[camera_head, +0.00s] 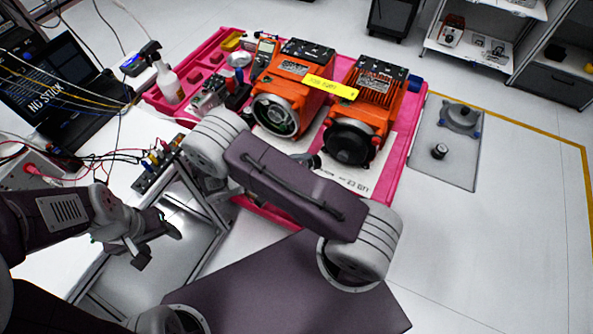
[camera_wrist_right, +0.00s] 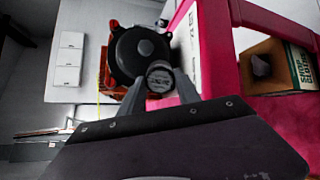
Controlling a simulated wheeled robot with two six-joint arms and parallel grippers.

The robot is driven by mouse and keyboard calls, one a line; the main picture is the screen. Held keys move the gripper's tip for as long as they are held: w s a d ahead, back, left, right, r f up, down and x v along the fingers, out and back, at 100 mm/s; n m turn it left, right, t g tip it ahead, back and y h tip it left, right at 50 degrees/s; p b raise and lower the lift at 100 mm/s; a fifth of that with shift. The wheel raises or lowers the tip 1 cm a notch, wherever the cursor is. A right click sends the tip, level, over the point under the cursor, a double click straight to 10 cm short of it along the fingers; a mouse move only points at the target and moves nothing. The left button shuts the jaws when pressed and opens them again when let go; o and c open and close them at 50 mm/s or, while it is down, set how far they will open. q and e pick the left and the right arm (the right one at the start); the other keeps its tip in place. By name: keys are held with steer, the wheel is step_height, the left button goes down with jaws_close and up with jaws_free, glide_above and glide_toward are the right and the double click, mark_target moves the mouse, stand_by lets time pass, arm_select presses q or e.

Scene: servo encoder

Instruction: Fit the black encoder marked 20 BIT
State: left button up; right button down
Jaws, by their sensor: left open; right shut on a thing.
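My right gripper (camera_wrist_right: 160,92) is shut on a small dark round part with pale lettering, which looks like the black encoder (camera_wrist_right: 159,77); the lettering is too small to read. In the right wrist view it overlaps the lower edge of a motor's black round end (camera_wrist_right: 126,54); I cannot tell whether they touch. In the head view my right arm hides most of that gripper. The left orange motor (camera_head: 296,82) has an open round end, and the right orange motor (camera_head: 369,95) a black one. My left gripper (camera_head: 155,246) is open and empty, low at the left.
The motors sit on a pink tray (camera_head: 395,185) with a spray bottle (camera_head: 168,80) and small tools at its left. A grey mat (camera_head: 455,172) at the right holds a flanged part (camera_head: 461,117) and a small black cylinder (camera_head: 439,151). Wires and a laptop (camera_head: 65,80) crowd the left.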

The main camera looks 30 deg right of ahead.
arm_select(q)
step_height(320, 180, down, 6)
steer(key=b, duration=0.4)
steer(key=shift+r+b, duration=0.15)
steer(key=shift+b, duration=0.25)
arm_select(e)
steer(key=w+a+n+t+y, duration=0.1)
steer(key=w+a+n+t, duration=0.6)
steer(key=w+a+t, duration=0.3)
steer(key=shift+w+r+n+t, duration=0.3)
steer(key=shift+w+r+t, duration=0.1)
steer(key=shift+w+t, duration=0.4)
arm_select(q)
steer(key=shift+w+d, duration=0.1)
steer(key=shift+d, duration=0.05)
arm_select(e)
steer(key=shift+w+d, duration=0.1)
steer(key=shift+w, duration=0.05)
